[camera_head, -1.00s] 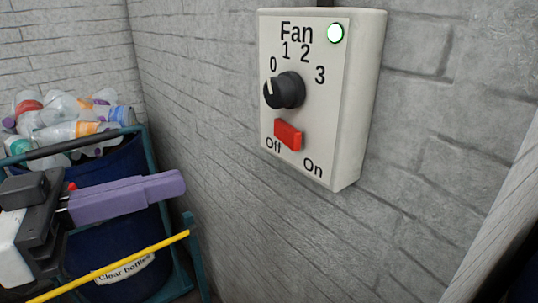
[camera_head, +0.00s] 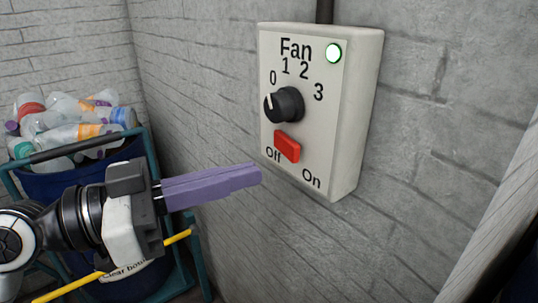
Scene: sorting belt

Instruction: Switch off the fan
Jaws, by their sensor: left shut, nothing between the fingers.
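The fan control box (camera_head: 353,130) is a pale box on the grey brick wall. Its black knob (camera_head: 286,105) has a white mark pointing toward 0. The green-rimmed lamp (camera_head: 334,53) at the top right is lit. The red switch (camera_head: 287,147) sits below the knob, on the side of the Off label. My left gripper (camera_head: 257,174) has purple fingers, shut with nothing between them. My right gripper is out of view.
A dark blue bin (camera_head: 100,172) of clear bottles (camera_head: 75,125), in a teal frame (camera_head: 199,255) with a yellow bar (camera_head: 178,237), stands at the left, partly behind my left arm. A grey upright edge (camera_head: 493,215) is at the lower right. The wall below the box is clear.

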